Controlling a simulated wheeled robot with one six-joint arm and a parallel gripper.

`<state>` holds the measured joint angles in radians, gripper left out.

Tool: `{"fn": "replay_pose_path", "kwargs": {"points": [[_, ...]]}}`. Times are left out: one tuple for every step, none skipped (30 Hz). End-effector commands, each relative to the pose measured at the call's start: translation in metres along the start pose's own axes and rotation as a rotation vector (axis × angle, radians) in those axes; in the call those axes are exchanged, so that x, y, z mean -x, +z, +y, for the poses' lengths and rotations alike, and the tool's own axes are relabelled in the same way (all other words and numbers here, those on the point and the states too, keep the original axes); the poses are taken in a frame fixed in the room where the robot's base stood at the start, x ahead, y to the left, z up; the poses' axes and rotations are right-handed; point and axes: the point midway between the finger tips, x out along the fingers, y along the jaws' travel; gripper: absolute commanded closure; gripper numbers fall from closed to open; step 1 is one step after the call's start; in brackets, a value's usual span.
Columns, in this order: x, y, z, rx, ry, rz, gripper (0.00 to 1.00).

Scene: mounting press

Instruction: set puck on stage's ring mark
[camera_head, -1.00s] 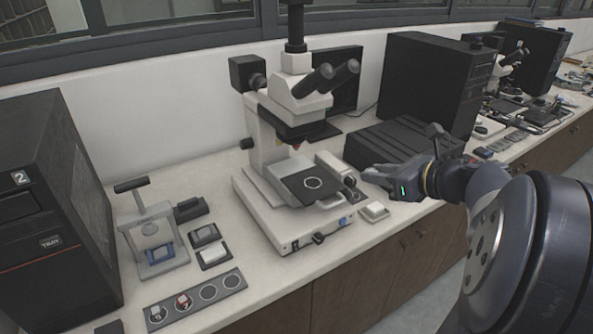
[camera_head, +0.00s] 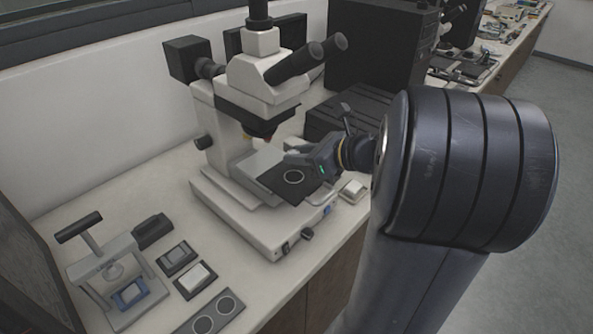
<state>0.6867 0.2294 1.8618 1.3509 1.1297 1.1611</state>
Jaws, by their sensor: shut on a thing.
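My gripper (camera_head: 292,157) reaches in from the right, just beyond the ring mark in the picture, over or close to the stage's right side. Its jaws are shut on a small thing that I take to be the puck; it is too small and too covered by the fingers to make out. I cannot tell the height of the gripper above the stage.
The microscope's eyepieces (camera_head: 308,58) and objective (camera_head: 264,137) stand over the stage. A hand press (camera_head: 112,272) stands at the lower left. A grey strip with round spots (camera_head: 215,314) lies at the front edge. A small white dish (camera_head: 353,190) sits right of the microscope.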

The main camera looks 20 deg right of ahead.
Motion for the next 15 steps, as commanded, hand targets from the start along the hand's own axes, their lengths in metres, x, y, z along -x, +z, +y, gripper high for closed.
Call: {"fn": "replay_pose_path", "kwargs": {"points": [[-0.002,-0.005,0.000,-0.001,0.000,0.000,0.96],[-0.003,-0.007,0.000,-0.001,0.000,-0.001,0.96],[-0.004,-0.010,0.000,-0.002,0.000,-0.001,0.96],[-0.006,-0.013,0.000,-0.002,0.001,0.000,0.96],[-0.007,-0.018,0.000,-0.003,0.001,0.000,0.96],[-0.010,-0.023,0.000,-0.003,0.001,0.001,0.96],[-0.011,-0.028,0.000,-0.004,0.002,0.000,0.96],[-0.013,-0.032,0.000,-0.004,0.002,0.000,0.96],[-0.015,-0.036,0.000,-0.004,0.002,0.000,0.96],[-0.016,-0.039,0.000,-0.002,0.002,0.000,0.96],[-0.017,-0.041,0.000,-0.001,0.001,0.000,0.96],[-0.018,-0.042,0.000,-0.001,0.001,0.000,0.96],[-0.018,-0.043,0.000,0.000,0.000,-0.001,0.96],[-0.018,-0.043,0.000,0.001,0.000,-0.001,0.96],[-0.018,-0.042,0.000,0.001,0.000,-0.001,0.96]]}}
